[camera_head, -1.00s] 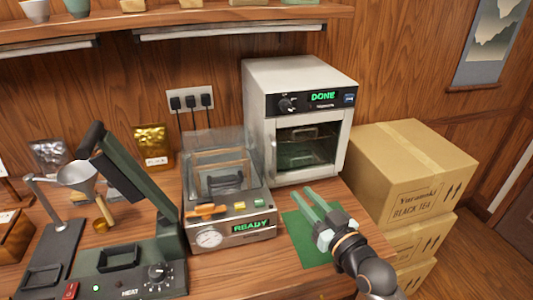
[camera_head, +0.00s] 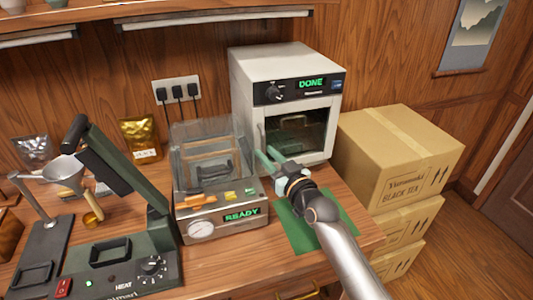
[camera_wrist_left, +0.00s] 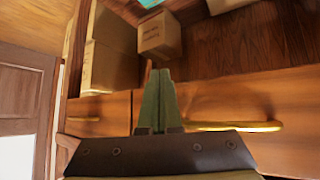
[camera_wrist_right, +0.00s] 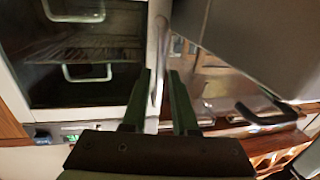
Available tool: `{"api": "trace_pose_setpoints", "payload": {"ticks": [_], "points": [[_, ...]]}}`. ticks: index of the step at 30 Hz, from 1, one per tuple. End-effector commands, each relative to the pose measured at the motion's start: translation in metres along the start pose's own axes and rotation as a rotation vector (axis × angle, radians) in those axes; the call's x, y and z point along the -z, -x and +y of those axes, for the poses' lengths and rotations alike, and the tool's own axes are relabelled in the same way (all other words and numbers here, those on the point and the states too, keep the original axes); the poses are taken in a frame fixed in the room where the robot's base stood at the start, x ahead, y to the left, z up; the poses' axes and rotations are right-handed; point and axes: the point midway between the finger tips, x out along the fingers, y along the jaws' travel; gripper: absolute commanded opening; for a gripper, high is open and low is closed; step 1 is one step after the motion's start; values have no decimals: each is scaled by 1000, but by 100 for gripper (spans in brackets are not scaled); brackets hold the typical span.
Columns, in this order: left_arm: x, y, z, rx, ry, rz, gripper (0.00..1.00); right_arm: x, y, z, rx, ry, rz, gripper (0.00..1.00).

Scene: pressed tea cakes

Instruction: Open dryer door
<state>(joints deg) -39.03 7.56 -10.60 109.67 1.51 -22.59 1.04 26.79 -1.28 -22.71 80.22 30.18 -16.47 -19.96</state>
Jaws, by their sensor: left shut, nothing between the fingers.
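The dryer (camera_head: 285,65) is the white oven with a green DONE display, at the back of the counter. Its glass door (camera_head: 305,135) is closed, with a vertical handle (camera_head: 260,133) on the left side. My right gripper (camera_head: 265,155) is at the lower part of this handle. In the right wrist view its fingers (camera_wrist_right: 158,80) are open, and the handle bar (camera_wrist_right: 155,50) appears in the gap between them; contact cannot be told. Wire racks show behind the glass. My left gripper (camera_wrist_left: 158,75) is shut and empty, in front of wooden drawers, outside the head view.
A press machine with a READY display (camera_head: 240,215) stands left of my right gripper. A green mat (camera_head: 300,235) lies below my right arm. Stacked cardboard boxes (camera_head: 390,150) stand right of the dryer. A yellow drawer handle (camera_wrist_left: 235,126) is near my left gripper.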

Motion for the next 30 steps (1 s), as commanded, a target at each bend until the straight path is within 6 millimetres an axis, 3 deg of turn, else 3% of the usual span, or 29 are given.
{"api": "trace_pose_setpoints", "payload": {"ticks": [14,21,30], "points": [[1,-1,-1,1,0,2,0,0,-10,0,-1,1,1,27],[1,-1,-1,1,0,3,0,0,-10,0,-1,0,0,0],[1,-1,-1,2,0,3,0,0,-9,0,-1,0,0,0]]}}
